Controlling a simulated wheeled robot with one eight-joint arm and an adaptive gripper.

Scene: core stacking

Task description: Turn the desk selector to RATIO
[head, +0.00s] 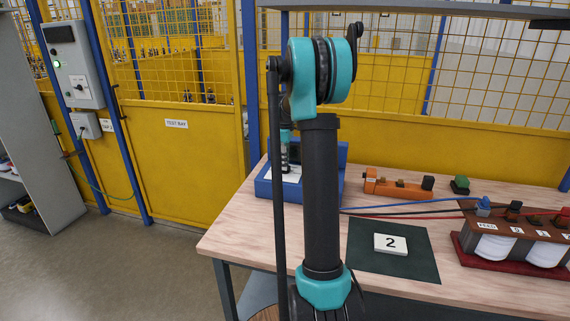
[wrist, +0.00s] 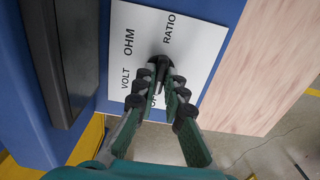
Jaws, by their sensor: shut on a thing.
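The desk instrument is a blue box (head: 328,178) at the left of the bench, partly hidden behind my arm. Its white panel (wrist: 199,52) fills the upper middle of the wrist view, with the labels VOLT, OHM and RATIO around the selector. A further label beginning with O is mostly covered by my fingers. The dark selector knob (wrist: 162,61) is between my fingertips. My gripper (wrist: 160,80) is shut on the knob. The fingers hide much of it, so I cannot tell exactly which label it points to. In the head view my gripper (head: 286,165) is at the box.
A dark mat (head: 372,262) with a white "2" plate (head: 391,244) lies right of my arm. An orange device (head: 398,188) and a green-topped block (head: 460,185) stand behind. Blue and red cables run to a transformer-like unit (head: 515,237). A yellow mesh fence stands behind the bench.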

